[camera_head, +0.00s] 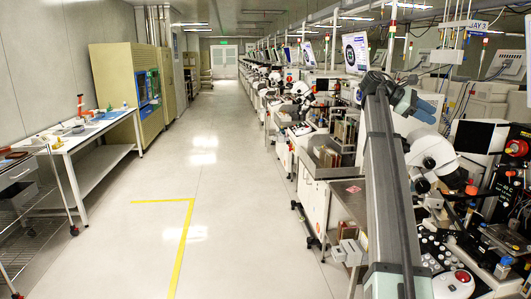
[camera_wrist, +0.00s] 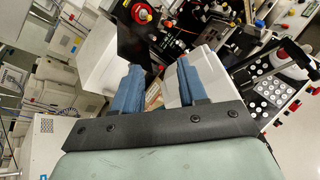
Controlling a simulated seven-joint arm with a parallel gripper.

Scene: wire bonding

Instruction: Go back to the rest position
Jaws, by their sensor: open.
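My gripper shows in the wrist view (camera_wrist: 156,72) with its two blue fingers apart and nothing between them. The fingers point toward white machine housings. In the head view my arm rises on the right, and the gripper's blue fingers (camera_head: 425,108) are high up beside a white microscope-like bonding machine (camera_head: 432,150). The gap between the fingers cannot be made out there. No object hangs from the gripper.
A row of bonding machines (camera_head: 300,100) runs down the right. A white table (camera_head: 100,135) with small items and a beige cabinet (camera_head: 125,85) stand at the left. The aisle floor (camera_head: 225,200), with a yellow line (camera_head: 187,240), is clear. A red knob (camera_wrist: 141,13) shows close by.

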